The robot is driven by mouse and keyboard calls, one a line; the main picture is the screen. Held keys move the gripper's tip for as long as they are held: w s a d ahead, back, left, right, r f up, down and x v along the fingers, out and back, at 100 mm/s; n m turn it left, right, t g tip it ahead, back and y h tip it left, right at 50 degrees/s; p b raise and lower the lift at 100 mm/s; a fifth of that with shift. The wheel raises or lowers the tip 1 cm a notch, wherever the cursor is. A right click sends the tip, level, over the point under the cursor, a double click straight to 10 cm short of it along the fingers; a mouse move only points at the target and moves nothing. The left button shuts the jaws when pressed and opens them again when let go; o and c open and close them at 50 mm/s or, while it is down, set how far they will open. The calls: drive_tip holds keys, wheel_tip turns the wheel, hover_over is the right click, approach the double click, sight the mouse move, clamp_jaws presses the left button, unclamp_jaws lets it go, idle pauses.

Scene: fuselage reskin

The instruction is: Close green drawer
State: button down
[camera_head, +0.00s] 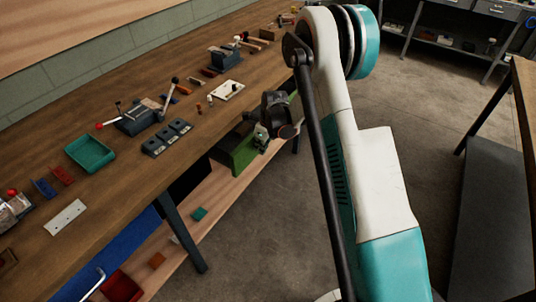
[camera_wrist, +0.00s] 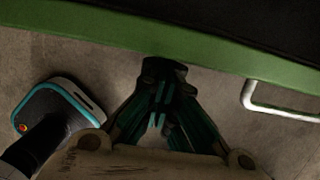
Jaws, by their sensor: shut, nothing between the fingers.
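The green drawer (camera_head: 240,158) stands out from under the front edge of the long workbench, so it is open. In the wrist view its green front (camera_wrist: 215,52) crosses the top of the picture, with the dark inside beyond it. A light metal handle (camera_wrist: 272,110) sits on the front, right of my gripper. My gripper (camera_wrist: 164,66) is shut and empty, its tips at or very near the drawer front; I cannot tell whether they touch. In the head view my gripper (camera_head: 273,118) is beside the drawer's outer end, and my arm hides some of the surroundings.
The wooden workbench (camera_head: 95,205) carries a green tray (camera_head: 91,152), a vise-like tool (camera_head: 137,117) and small parts. A lower shelf (camera_head: 180,250) holds a red bin (camera_head: 121,287). A bench leg (camera_head: 181,233) stands left of the drawer. Concrete floor is open in front.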

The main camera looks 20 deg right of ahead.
sight(249, 140)
drive_tip(key=w+a, duration=0.4)
drive_tip(key=w, duration=0.1)
drive_tip(key=w+a, duration=0.2)
drive_tip(key=w, duration=0.1)
drive_tip(key=shift+a+r, duration=0.1)
drive_tip(key=shift+s+d, duration=0.15)
drive_tip(key=shift+d, duration=0.05)
drive_tip(key=s, duration=0.1)
drive_tip(key=s+d, duration=0.2)
drive_tip(key=shift+s+d+r+b, duration=0.2)
drive_tip(key=shift+d+r+b, duration=0.05)
drive_tip(key=shift+b, duration=0.15)
drive_tip(key=p+v, duration=0.3)
drive_tip(key=v, duration=0.6)
drive_tip(key=shift+a+r, duration=0.1)
drive_tip(key=shift+r, duration=0.2)
